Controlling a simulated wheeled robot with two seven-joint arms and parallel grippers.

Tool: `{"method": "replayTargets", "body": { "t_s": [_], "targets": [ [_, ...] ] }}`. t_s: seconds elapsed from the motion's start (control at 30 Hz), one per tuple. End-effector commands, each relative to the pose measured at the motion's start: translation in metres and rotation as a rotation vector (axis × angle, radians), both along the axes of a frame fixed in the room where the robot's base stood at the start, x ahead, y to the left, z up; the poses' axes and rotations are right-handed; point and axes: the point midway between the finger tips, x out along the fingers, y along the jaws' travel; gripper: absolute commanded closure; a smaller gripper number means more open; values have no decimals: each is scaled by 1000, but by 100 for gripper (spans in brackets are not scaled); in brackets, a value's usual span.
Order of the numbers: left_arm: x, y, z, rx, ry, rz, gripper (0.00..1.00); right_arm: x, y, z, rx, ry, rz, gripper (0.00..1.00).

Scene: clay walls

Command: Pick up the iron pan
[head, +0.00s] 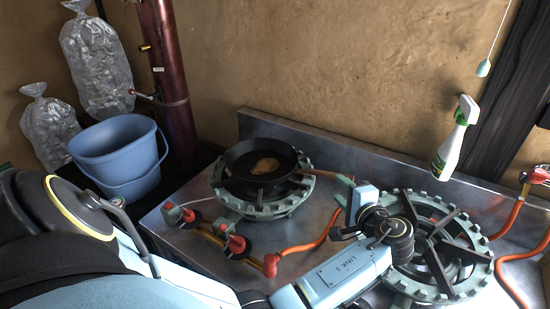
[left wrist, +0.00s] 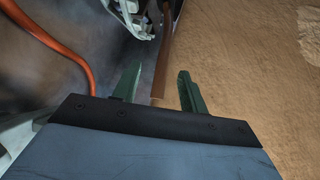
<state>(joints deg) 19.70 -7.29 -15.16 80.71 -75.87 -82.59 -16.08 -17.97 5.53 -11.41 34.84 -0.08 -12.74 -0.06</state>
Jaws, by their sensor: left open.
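The iron pan (head: 245,164) is dark and round, with a light brown patch inside. It sits on the left burner in the head view. Its brown handle (head: 338,179) points right, toward my left gripper (head: 347,190). In the left wrist view the handle (left wrist: 166,50) runs down between the two green fingers of my left gripper (left wrist: 158,75), which are apart. I cannot tell whether either finger touches the handle. The fingers are partly hidden in the head view. My right gripper is not in view.
A second burner (head: 470,262) stands at the right, partly behind my left arm. Orange hoses (head: 322,238) cross the metal counter (head: 300,222). A spray bottle (head: 452,145) is near the back wall. A blue bucket (head: 118,150) and bags stand at the left.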

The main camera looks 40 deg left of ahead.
Motion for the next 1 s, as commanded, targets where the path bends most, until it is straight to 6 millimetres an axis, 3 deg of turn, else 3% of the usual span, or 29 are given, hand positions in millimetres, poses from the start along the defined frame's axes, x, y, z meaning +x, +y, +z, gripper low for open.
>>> {"method": "replayTargets", "body": {
  "t_s": [0.27, 0.6, 0.83, 1.0],
  "targets": [
    [8, 17, -3, 0, -1, 1, 57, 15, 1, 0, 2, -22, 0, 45],
    [25, 58, -9, 0, 0, 1, 57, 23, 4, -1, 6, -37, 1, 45],
    [26, 59, -9, -1, 0, 0, 57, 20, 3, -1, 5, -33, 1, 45],
    [26, 59, -9, 0, -1, 0, 79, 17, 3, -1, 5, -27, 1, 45]
  ]
}}
